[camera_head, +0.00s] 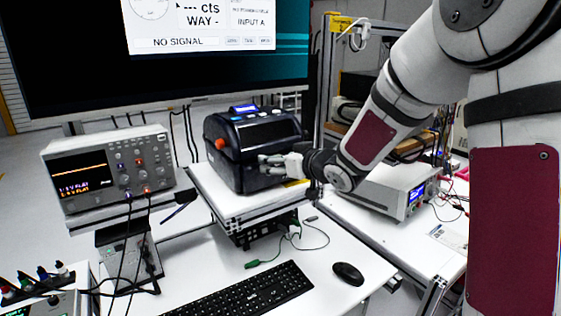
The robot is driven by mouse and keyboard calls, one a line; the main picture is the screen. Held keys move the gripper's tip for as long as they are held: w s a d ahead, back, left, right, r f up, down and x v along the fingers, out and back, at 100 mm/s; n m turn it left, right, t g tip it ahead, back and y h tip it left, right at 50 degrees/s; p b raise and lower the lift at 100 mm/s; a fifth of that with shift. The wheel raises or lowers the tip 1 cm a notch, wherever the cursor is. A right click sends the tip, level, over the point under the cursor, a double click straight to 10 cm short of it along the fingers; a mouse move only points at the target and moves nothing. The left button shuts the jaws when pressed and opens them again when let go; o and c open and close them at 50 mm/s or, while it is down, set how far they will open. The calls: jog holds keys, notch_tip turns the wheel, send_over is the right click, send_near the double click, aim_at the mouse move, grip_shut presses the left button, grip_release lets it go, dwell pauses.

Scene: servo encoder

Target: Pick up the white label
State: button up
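A black label printer (248,148) with an orange-red knob on its left side and a lit display on top stands on a white raised platform. My gripper (264,165) reaches in from the right, its pale fingers pointing left against or just in front of the printer's front face. The fingers are small and bunched in this view, so I cannot tell whether they are open or shut.
The platform's bare edge (232,208) lies below the printer. An oscilloscope (108,168) stands left. A keyboard (245,291) and mouse (348,273) lie on the front desk. A bench instrument (385,192) sits right, behind my arm. A large monitor (70,60) hangs above.

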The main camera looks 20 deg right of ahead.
jog(key=c, duration=0.8)
jog(key=shift+r, duration=0.1)
jog(key=shift+r, duration=0.5)
jog(key=shift+s+d+r, duration=0.1)
jog(key=shift+s+r, duration=0.25)
jog(key=shift+r, duration=0.3)
jog(key=shift+s+d+r, duration=0.1)
jog(key=shift+s+r, duration=0.2)
jog(key=shift+r, duration=0.3)
jog(key=f+v, duration=0.1)
jog(key=v, duration=0.3)
jog(key=s+a+f+p+v, duration=0.1)
jog(key=v, duration=0.4)
jog(key=f+v, duration=0.1)
jog(key=v, duration=0.4)
jog(key=shift+s+a+p, duration=0.1)
jog(key=shift+s+p, duration=0.3)
